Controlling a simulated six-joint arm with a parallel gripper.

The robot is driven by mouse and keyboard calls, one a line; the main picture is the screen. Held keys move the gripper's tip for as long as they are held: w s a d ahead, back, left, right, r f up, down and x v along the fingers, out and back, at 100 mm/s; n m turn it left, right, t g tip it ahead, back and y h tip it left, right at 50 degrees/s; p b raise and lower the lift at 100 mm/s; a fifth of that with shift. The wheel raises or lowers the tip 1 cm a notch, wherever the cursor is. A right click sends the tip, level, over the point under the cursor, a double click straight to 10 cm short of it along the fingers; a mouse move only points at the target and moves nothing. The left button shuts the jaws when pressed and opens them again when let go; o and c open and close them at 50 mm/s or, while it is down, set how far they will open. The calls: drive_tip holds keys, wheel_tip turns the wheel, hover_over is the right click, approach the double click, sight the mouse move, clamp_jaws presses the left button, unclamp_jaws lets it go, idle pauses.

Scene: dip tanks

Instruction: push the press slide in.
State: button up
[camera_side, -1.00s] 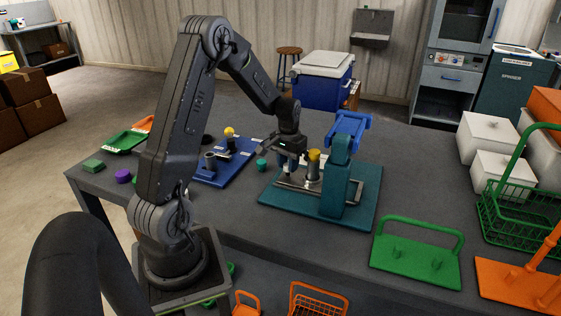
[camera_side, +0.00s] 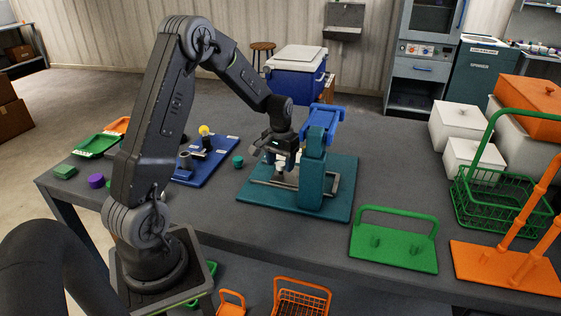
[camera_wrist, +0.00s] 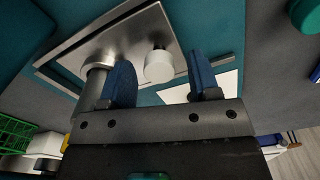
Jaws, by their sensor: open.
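The press has a teal base (camera_side: 340,205), a teal column (camera_side: 311,175) and a blue top (camera_side: 322,117). Its slide, a grey metal plate (camera_wrist: 140,40), lies low on the base and carries a white round knob (camera_wrist: 158,66) and a metal cylinder (camera_wrist: 97,80). My gripper (camera_side: 284,163) is over the slide, just left of the column. In the wrist view its two blue fingers (camera_wrist: 161,83) are apart, with the white knob showing between them. I cannot tell whether a finger touches the knob or cylinder. In the side view my gripper and the column hide much of the slide.
A blue board with a yellow ball (camera_side: 204,130) and a teal cup (camera_side: 238,161) are left of the press. A green handled plate (camera_side: 395,245), an orange stand (camera_side: 500,262) and a green basket (camera_side: 500,205) are on the right. Bare table lies behind the press.

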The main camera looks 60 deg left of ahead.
wheel_tip(320, 180, up, 14)
idle(0.6)
drive_tip(key=shift+f, duration=0.1)
drive_tip(key=shift+c, duration=0.5)
